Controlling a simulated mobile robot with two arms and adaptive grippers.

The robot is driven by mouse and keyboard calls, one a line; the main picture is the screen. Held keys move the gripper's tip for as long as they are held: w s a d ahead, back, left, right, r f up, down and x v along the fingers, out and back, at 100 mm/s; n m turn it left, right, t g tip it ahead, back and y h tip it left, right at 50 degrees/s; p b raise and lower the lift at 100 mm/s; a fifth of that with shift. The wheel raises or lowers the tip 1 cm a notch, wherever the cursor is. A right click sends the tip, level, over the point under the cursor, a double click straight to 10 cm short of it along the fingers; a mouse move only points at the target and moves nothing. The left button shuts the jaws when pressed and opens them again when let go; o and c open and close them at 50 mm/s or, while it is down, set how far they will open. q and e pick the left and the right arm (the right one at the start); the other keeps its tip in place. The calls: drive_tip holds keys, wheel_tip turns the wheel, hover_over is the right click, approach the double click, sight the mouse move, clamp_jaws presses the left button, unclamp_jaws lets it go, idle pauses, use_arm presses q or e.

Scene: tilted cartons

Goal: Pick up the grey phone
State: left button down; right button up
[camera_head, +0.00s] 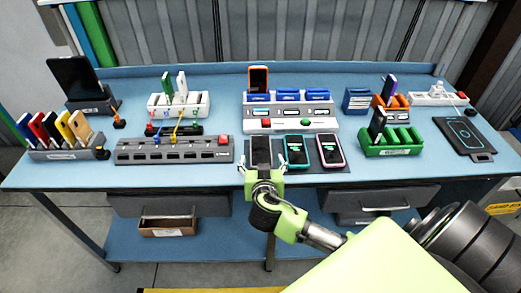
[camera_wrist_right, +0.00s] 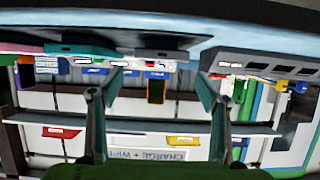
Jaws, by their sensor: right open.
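The grey phone (camera_head: 261,150) lies on a dark mat (camera_head: 312,173) near the front edge of the blue table. It is the leftmost of three phones there; a teal-edged phone (camera_head: 296,150) and a pink-edged phone (camera_head: 330,150) lie to its right. My right gripper (camera_head: 264,171) is at the front end of the grey phone and partly covers it. In the upside-down wrist view its two fingers (camera_wrist_right: 157,88) are wide apart with nothing held between them. My left gripper is not in view.
A charging dock (camera_head: 290,126) with an orange phone (camera_head: 258,78) stands behind the mat. A grey power strip (camera_head: 174,150) is to the left. A green rack (camera_head: 391,141) is to the right. A dark pad (camera_head: 464,134) lies at the far right.

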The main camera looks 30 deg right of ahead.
sight(261, 152)
drive_tip(key=shift+p+x, duration=1.05)
drive_tip(key=shift+x, duration=1.15)
drive_tip(key=shift+w+d+f, duration=0.25)
drive_tip(key=shift+w+f, duration=0.05)
drive_tip(key=shift+w, duration=0.15)
drive_tip(key=c, duration=1.3)
